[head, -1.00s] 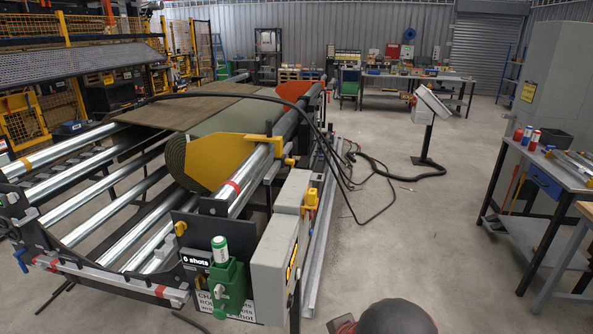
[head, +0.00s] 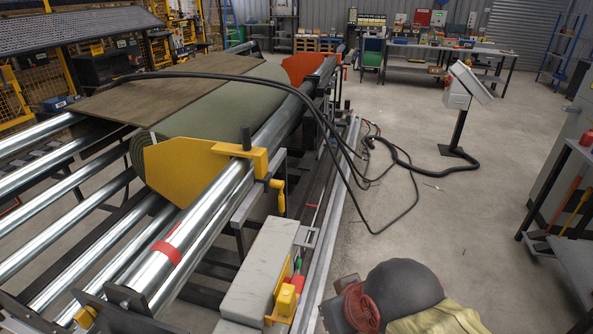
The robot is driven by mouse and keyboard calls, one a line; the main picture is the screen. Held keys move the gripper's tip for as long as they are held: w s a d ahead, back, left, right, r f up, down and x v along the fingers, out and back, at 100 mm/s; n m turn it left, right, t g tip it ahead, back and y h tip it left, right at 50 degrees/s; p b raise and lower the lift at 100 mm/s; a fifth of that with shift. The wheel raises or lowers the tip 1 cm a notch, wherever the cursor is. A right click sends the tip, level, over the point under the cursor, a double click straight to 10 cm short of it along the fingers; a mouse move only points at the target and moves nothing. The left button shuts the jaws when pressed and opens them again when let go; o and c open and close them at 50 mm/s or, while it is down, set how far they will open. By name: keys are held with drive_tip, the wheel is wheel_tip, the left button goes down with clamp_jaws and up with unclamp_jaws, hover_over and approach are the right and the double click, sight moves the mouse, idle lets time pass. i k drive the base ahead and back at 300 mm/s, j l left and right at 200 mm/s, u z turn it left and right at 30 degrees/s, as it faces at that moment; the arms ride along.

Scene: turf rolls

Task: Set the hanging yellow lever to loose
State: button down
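The yellow lever (head: 278,197) hangs down in the head view from the right end of a yellow clamp block (head: 252,160). The block sits on a shiny steel bar, beside a yellow end plate (head: 185,168) at the near end of the green turf roll (head: 215,113). The lever's handle points downward, a little tilted. I see no tight or loose marking on it. A short dark post stands up from the clamp block. My gripper is not recognisable in this view, and nothing is seen touching the lever.
A grey box (head: 260,270) with a yellow and red switch (head: 285,297) stands nearer than the lever. A black hose (head: 305,97) arches over the roll to the floor.

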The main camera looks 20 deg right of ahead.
sight(278, 183)
drive_tip(key=i+l, duration=1.25)
drive_tip(key=l, duration=0.15)
drive_tip(key=i+j+u, duration=0.05)
